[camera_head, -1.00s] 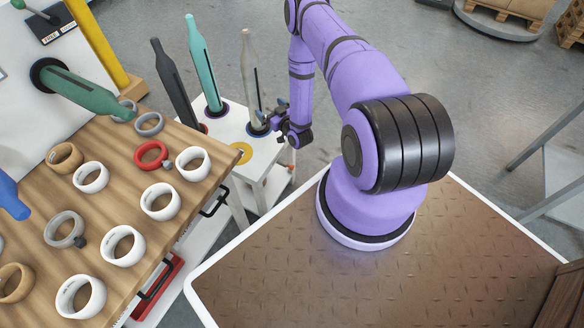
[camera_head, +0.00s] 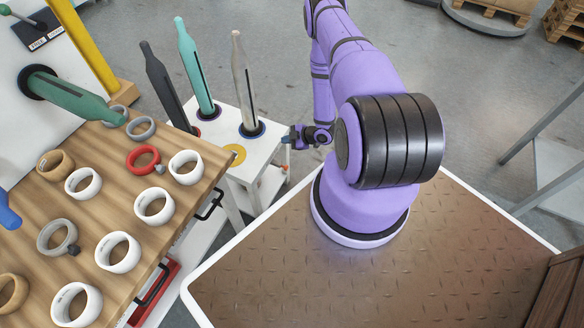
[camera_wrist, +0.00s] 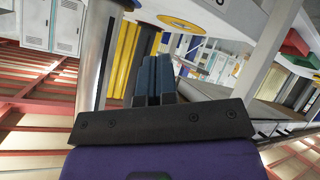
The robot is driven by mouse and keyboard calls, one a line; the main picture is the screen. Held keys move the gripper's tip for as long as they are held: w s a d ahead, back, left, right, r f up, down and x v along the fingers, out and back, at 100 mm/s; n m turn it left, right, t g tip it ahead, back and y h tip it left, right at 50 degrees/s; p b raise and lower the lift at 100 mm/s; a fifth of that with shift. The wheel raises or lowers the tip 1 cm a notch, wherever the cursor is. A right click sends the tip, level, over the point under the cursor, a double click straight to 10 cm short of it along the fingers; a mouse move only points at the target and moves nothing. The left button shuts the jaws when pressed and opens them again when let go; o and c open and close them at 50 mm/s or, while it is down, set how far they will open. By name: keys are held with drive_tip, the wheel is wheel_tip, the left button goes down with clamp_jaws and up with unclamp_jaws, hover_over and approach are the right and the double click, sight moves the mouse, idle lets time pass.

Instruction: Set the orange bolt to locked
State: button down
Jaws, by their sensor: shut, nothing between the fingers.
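I cannot clearly make out an orange bolt in either view. A plate marked FREE, with a second word that is hard to read (camera_head: 42,41), is on the white panel at the top left, with a dark handle above it. My gripper (camera_head: 287,139) is beside the right edge of the small white stand (camera_head: 219,132) in the head view, far from that plate. Its fingers (camera_wrist: 153,82) are together and empty in the wrist view, pointing towards the stand's underside and legs.
Grey (camera_head: 243,85), teal (camera_head: 195,66) and dark tapered posts rise from the white stand. A wooden-topped bench (camera_head: 120,185) at left carries several rings. A green tapered post (camera_head: 75,95) juts from the panel.

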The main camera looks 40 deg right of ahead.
sight(282, 166)
drive_tip(key=s+d+f+n+g, duration=0.3)
drive_tip(key=s+n, duration=0.1)
drive_tip(key=s, duration=0.2)
drive_tip(key=s+d+f+n+g, duration=0.2)
drive_tip(key=s+f+n+g, duration=0.15)
drive_tip(key=s, duration=0.25)
drive_tip(key=w+a+f, duration=0.6)
drive_tip(key=w+f, duration=0.1)
drive_tip(key=shift+w+f, duration=0.15)
drive_tip(key=shift+a+t, duration=0.1)
drive_tip(key=shift+t, duration=0.15)
drive_tip(key=shift+w+a, duration=0.3)
drive_tip(key=shift+w, duration=0.65)
drive_tip(key=shift+w+a, duration=0.3)
drive_tip(key=shift+w, duration=0.6)
